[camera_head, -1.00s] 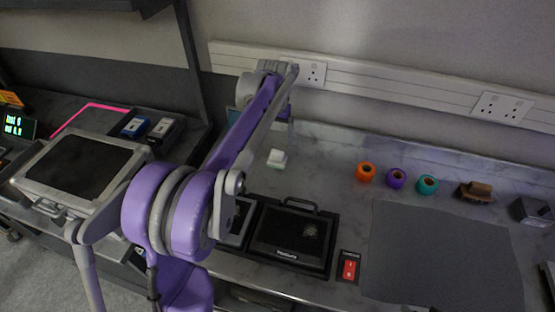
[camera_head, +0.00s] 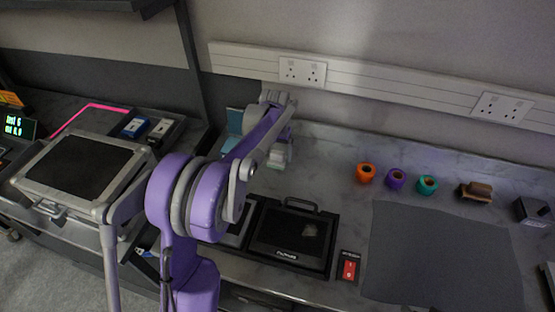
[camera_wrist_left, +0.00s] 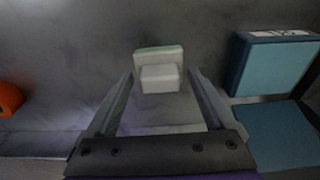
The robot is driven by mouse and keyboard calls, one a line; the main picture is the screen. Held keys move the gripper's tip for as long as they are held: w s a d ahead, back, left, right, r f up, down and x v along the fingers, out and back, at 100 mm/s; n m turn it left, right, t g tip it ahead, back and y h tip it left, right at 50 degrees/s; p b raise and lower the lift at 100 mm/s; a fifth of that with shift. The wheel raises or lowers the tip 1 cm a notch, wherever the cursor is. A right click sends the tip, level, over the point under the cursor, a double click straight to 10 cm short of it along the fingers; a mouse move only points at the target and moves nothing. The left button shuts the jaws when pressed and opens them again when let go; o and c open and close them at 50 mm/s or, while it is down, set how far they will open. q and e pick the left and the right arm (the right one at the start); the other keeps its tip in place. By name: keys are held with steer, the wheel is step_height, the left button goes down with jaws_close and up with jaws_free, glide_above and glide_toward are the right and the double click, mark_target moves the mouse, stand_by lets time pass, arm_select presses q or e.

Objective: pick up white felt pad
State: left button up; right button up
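The white felt pad is a small pale block (camera_wrist_left: 160,78) with a green-edged part behind it. It lies on the grey marbled worktop. In the wrist view it sits between and just ahead of the tips of my left gripper (camera_wrist_left: 163,76), whose fingers are spread apart with gaps on both sides. In the head view my left gripper (camera_head: 277,158) is low over the worktop near the wall, and my arm and gripper hide much of the pad there. My right gripper is not in view.
A teal box (camera_wrist_left: 275,65) stands close to the right finger in the wrist view. Orange (camera_head: 366,173), purple (camera_head: 396,179) and teal (camera_head: 427,185) rolls, a brown brush (camera_head: 475,191) and a grey mat (camera_head: 440,250) lie to the right. A black case (camera_head: 292,240) is in front.

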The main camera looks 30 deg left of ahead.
mark_target(277, 153)
arm_select(q)
jaws_close()
step_height(277, 153, up, 10)
steer(key=c, duration=0.5)
jaws_free()
steer(key=c, duration=0.6)
steer(key=shift+s+f, duration=0.1)
steer(key=shift+c, duration=0.2)
